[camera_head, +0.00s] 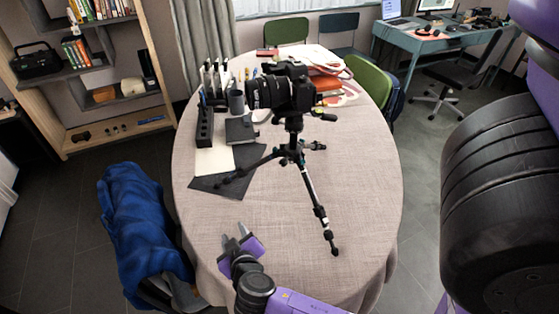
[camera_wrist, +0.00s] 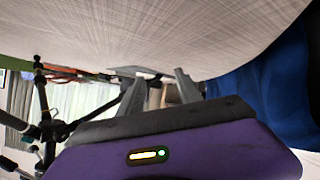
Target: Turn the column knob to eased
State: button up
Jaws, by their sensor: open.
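A black camera (camera_head: 279,90) sits on a small black tripod (camera_head: 291,152) standing on the oval table (camera_head: 355,190). The column knob is too small to tell apart on the tripod in the head view. My gripper (camera_head: 238,236) is at the table's near edge, in front and left of the tripod, open and apart from it. In the wrist view, which looks upside down, my gripper's two fingers (camera_wrist: 158,88) are spread with nothing held between them. Part of the black tripod (camera_wrist: 42,115) shows at the left of that view.
Dark sheets (camera_head: 228,178), a black organiser (camera_head: 205,125) and a mug (camera_head: 236,102) lie left of and behind the tripod. Papers (camera_head: 318,57) are at the back. A blue cloth (camera_head: 140,225) drapes over a chair at the left. The table's front right is clear.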

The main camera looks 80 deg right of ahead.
aim_at(282, 165)
jog(key=d+r+m+g+h, duration=0.1)
jog(key=d, duration=0.1)
jog(key=s+d+r+m+g+h, duration=0.1)
jog(key=d+r+m+g, duration=0.1)
jog(key=d+r+m+g+h, duration=0.1)
jog(key=d+m+h, duration=0.1)
jog(key=shift+s+d+r+p, duration=0.15)
jog(key=shift+s+d+p, duration=0.2)
jog(key=shift+s+p, duration=0.05)
jog(key=s+d+r+m+g+h+p, duration=0.1)
jog(key=s+r+m+g+h, duration=0.1)
jog(key=r+m+g, duration=0.25)
jog(key=s+d+r+m+g+h, duration=0.1)
jog(key=s+d+r+m+g, duration=0.15)
jog(key=r+m+g, duration=0.2)
jog(key=shift+t, duration=0.3)
jog(key=p+x, duration=0.1)
jog(key=x, duration=0.2)
jog(key=p+x, duration=0.1)
jog(key=x, duration=0.2)
jog(key=shift+s+d+r, duration=0.2)
jog(key=shift+s+d, duration=0.1)
jog(key=shift+d, duration=0.05)
grip_shut()
